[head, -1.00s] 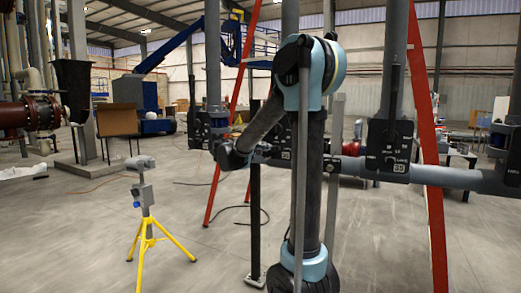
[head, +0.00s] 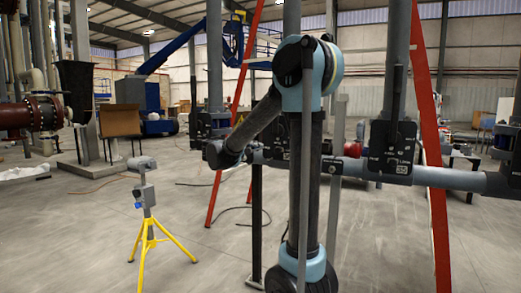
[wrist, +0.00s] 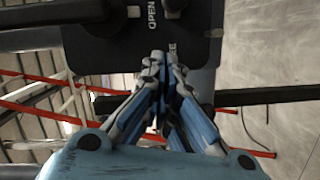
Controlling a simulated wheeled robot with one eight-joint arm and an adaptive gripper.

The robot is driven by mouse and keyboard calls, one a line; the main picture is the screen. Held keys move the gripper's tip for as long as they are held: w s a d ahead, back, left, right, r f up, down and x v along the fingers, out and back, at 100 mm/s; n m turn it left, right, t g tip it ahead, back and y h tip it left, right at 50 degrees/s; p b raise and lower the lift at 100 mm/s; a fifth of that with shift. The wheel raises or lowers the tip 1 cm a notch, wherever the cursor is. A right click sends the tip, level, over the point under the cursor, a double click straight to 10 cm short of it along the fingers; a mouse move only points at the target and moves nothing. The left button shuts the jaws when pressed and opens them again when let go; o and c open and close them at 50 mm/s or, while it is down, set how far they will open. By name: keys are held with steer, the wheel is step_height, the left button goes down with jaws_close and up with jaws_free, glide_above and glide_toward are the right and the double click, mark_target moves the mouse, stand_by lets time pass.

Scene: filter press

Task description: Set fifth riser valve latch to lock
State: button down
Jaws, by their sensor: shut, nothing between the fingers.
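My gripper (wrist: 158,62) is shut and empty in the wrist view, its blue and grey fingertips together. The tips are at the lower edge of a black valve plate (wrist: 132,42). White lettering reading OPEN, and part of another word, shows on that plate; whether the tips touch it cannot be told. In the head view my arm's end is at centre left, and the fingers cannot be made out. Black valve plates stand on the risers, one at right (head: 391,150) and one partly behind my arm (head: 276,140). Which is the fifth, and its latch position, cannot be told.
A grey horizontal pipe (head: 450,180) runs below the risers. A red sloping post (head: 432,190) stands at right, another (head: 228,150) left of my arm. A yellow tripod (head: 150,235) stands at left. The floor between tripod and arm is mostly clear.

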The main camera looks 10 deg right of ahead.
steer(key=v, duration=0.6)
steer(key=shift+s+a, duration=0.2)
steer(key=shift+a, duration=0.15)
steer(key=s+d+f+m+g+y, duration=0.2)
steer(key=s+d+f+g+y, duration=0.35)
steer(key=s+d+f, duration=1)
steer(key=s+a+f+m+g+y, duration=0.1)
steer(key=s+a+f+y, duration=0.2)
steer(key=s+f, duration=0.3)
steer(key=s+a+f+m+g+y, duration=0.1)
steer(key=s+a+f+y, duration=0.3)
steer(key=s, duration=1.1)
steer(key=shift+a+f+m+g+y, duration=0.35)
steer(key=shift+f+g, duration=0.3)
steer(key=shift+f, duration=1.15)
